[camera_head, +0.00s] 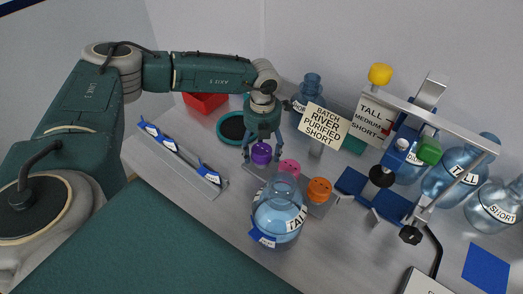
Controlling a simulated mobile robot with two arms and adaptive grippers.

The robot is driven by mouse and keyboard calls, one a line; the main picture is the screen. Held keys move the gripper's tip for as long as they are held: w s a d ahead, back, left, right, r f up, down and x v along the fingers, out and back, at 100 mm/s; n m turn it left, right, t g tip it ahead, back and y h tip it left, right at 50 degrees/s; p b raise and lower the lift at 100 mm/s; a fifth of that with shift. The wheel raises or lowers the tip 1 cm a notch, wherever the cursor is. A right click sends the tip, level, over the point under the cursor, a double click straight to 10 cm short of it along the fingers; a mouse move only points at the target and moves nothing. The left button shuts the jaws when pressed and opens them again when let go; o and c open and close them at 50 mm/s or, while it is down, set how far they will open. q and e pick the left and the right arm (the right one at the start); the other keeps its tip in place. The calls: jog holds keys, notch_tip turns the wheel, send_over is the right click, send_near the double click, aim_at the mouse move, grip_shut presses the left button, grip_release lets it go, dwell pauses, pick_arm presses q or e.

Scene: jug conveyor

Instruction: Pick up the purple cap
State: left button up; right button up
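The purple cap (261,154) sits at the back left of a small grey holder on the bench, beside a pink cap (289,167) and an orange cap (319,190). My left gripper (262,157) points down over the purple cap, its fingers on either side of it. The fingers look spread, with a gap showing at the right of the cap. Whether any finger touches the cap is hard to tell. The cap's top is partly hidden by the gripper. My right gripper is not in view.
A blue jug (278,216) labelled TALL stands just in front of the caps. A "BATCH RIVER PURIFIED SHORT" sign (322,124) stands close to the right. A labelled rack (186,160) lies at left. More jugs (455,172) stand at right under a metal frame.

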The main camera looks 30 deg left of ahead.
pick_arm(q)
jog(key=c, duration=0.5)
jog(key=shift+c, duration=0.2)
